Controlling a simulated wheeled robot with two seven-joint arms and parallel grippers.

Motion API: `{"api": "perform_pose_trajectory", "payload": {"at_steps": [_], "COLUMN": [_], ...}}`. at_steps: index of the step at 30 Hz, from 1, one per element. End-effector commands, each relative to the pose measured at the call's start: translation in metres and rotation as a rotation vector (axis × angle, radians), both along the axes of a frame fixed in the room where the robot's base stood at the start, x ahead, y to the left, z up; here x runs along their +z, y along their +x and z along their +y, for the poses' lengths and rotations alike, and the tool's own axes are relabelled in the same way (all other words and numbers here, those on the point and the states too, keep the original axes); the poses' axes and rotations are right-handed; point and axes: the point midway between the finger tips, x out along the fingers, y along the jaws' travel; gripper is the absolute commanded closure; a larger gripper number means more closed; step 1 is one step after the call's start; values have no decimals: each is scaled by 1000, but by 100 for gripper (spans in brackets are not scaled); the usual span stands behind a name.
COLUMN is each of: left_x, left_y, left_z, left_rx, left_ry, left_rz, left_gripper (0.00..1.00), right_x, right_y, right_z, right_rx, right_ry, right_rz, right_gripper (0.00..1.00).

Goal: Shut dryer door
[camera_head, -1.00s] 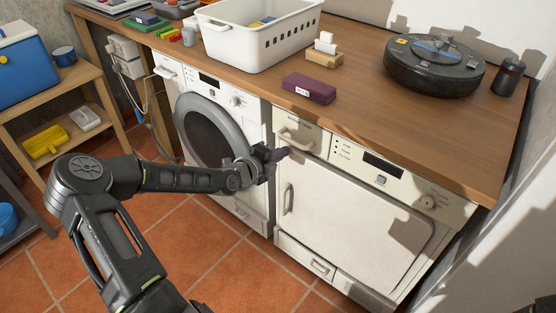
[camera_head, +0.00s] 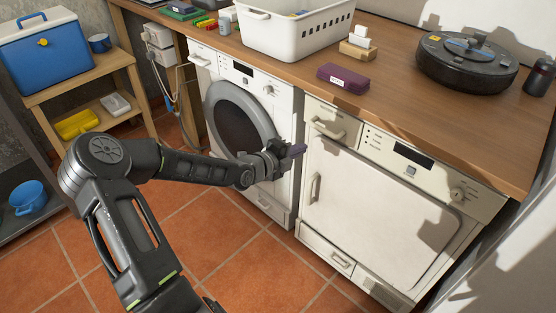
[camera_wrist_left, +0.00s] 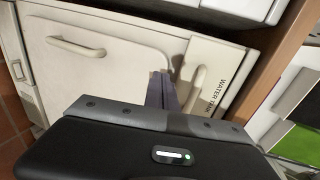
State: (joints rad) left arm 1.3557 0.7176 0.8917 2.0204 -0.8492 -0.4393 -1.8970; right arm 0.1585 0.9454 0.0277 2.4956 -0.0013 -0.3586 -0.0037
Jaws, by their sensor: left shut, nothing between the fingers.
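The dryer is the cream machine on the right under the wooden counter. Its square door (camera_head: 375,215) looks flush with the front, with a vertical handle (camera_head: 315,187) on its left edge. In the left wrist view the door (camera_wrist_left: 100,62) and its handle (camera_wrist_left: 75,47) also show, beside the water tank drawer (camera_wrist_left: 222,75). My left gripper (camera_head: 298,150) is shut and empty, in front of the gap between washer and dryer, left of the dryer's drawer handle (camera_head: 328,130). I cannot tell whether its fingertips touch anything. My right gripper is not in view.
A white washer with a round door (camera_head: 240,122) stands left of the dryer. The counter (camera_head: 400,110) holds a white basket (camera_head: 290,35), a purple case (camera_head: 343,78) and a robot vacuum (camera_head: 468,62). The tiled floor (camera_head: 215,250) in front is clear.

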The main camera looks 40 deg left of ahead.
Motion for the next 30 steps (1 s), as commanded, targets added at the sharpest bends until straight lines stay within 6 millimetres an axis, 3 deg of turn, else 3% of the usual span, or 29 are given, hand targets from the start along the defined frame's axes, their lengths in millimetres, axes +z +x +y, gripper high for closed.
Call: {"api": "perform_pose_trajectory", "payload": {"at_steps": [12,30], "left_x": [21,22], "left_y": [-65,-71], "left_z": [10,11], "left_rx": [1,-1], "left_ry": [3,-1], "left_rz": [2,0], "left_gripper": [100,100], "right_x": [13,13], "right_y": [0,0], "right_z": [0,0], "right_rx": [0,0], "right_ry": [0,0], "right_rz": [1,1], "right_gripper": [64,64]}}
